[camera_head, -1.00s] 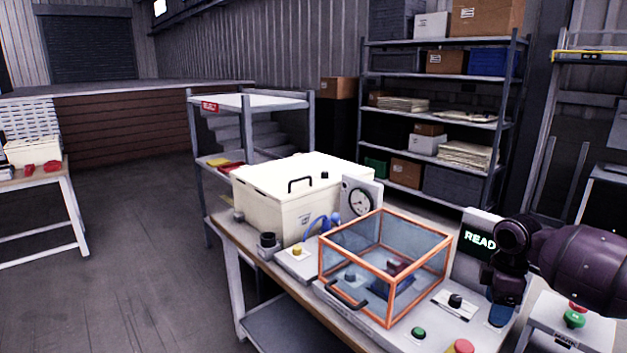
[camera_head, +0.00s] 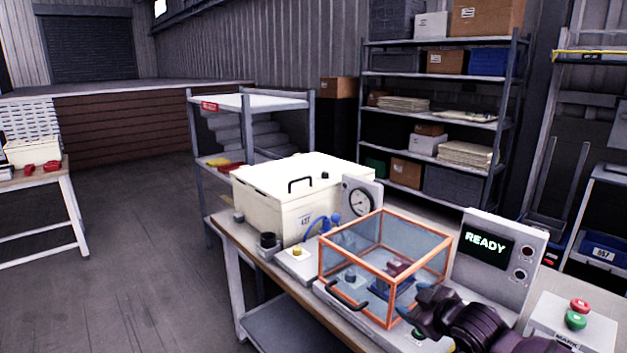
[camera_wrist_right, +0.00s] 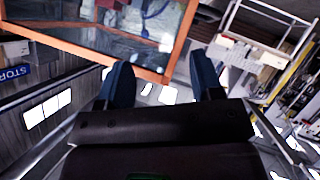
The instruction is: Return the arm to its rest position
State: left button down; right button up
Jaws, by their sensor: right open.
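My right arm comes in at the lower right of the head view. My right gripper (camera_head: 425,312) is in front of the display unit, low over the right front of the bench, by the corner of the orange-framed clear box (camera_head: 385,262). In the right wrist view, its two blue fingers (camera_wrist_right: 160,88) are spread apart with nothing between them. The orange frame also shows beyond them in that view (camera_wrist_right: 90,55). The display unit (camera_head: 497,265) reads READY. My left gripper is not in view.
A cream case (camera_head: 270,215) and a dial gauge (camera_head: 360,203) stand behind the clear box. A small box with red and green buttons (camera_head: 572,325) is at the right. A shelf rack (camera_head: 440,120) stands behind. Open floor (camera_head: 130,270) lies to the left.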

jog(key=s+d+f+m+h, duration=0.1)
jog(key=s+d+f+m, duration=0.1)
jog(key=s+f, duration=0.5)
jog(key=s+d+f+m+h, duration=0.2)
jog(key=s+f+m, duration=0.2)
jog(key=s, duration=1.2)
jog(key=s+d+f+m+g+h, duration=0.1)
jog(key=s+f+m+h, duration=0.1)
jog(key=s+f, duration=0.8)
jog(key=shift+s+d+f+m, duration=0.25)
jog(key=shift+s+d+m, duration=0.15)
jog(key=shift+s+m, duration=0.3)
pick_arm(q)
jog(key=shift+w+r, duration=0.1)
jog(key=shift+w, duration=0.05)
pick_arm(e)
jog(key=shift+s, duration=0.1)
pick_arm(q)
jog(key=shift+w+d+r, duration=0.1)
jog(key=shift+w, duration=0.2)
